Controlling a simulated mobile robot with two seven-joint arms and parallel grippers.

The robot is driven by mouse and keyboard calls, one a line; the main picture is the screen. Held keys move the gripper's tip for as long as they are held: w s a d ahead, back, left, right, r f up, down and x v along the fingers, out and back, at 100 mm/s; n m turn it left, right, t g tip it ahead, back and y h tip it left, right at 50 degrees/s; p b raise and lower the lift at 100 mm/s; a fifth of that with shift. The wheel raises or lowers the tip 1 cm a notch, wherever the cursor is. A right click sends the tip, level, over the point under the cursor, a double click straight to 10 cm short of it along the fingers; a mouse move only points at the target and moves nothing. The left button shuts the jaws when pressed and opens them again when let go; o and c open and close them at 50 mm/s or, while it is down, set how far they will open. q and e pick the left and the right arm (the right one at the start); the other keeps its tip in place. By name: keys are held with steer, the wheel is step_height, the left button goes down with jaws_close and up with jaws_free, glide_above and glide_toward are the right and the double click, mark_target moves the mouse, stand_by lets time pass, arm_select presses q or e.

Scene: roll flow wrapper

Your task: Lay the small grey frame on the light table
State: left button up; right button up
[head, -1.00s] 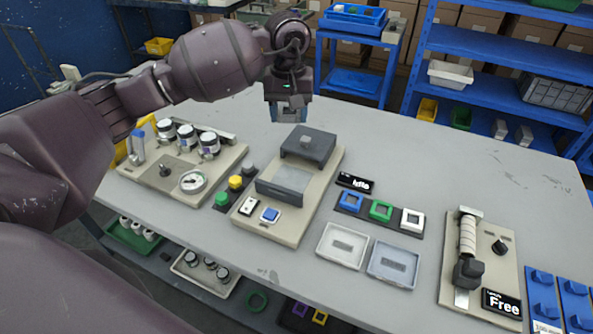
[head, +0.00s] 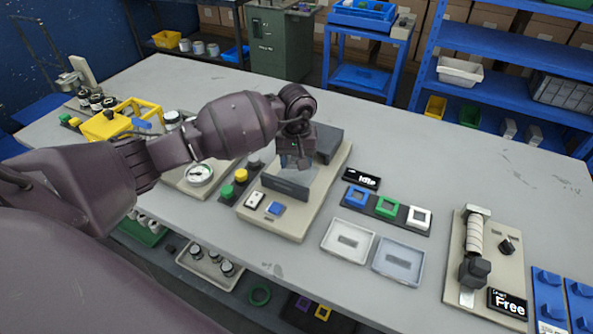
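My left gripper (head: 293,163) points down over the beige device (head: 318,198) in the middle of the table, close above its pale grey panel (head: 309,176). The panel lies between a dark grey block (head: 328,144) and a low dark bar (head: 286,187). Whether the fingers hold anything is too small to tell. I cannot single out a small grey frame. Blue (head: 356,197), green (head: 387,206) and white (head: 419,217) square frames sit on a dark rack. My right gripper is not in view.
Two shallow trays, whitish (head: 347,256) and grey-blue (head: 398,278), lie in front of the rack. A sign reading "Idle" (head: 361,178) stands beside the device. A lever fixture (head: 474,260) with a "Free" sign is at right. The table's back right (head: 480,155) is clear.

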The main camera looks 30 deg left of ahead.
mark_target(297, 178)
arm_select(q)
steer(key=shift+f, duration=1.95)
steer(key=shift+f, duration=0.15)
steer(key=shift+f+b, duration=0.1)
steer(key=shift+b, duration=0.25)
steer(key=o, duration=0.9)
steer(key=shift+r+p, duration=0.3)
steer(key=shift+r, duration=0.15)
step_height(297, 178, up, 12)
steer(key=shift+f, duration=0.2)
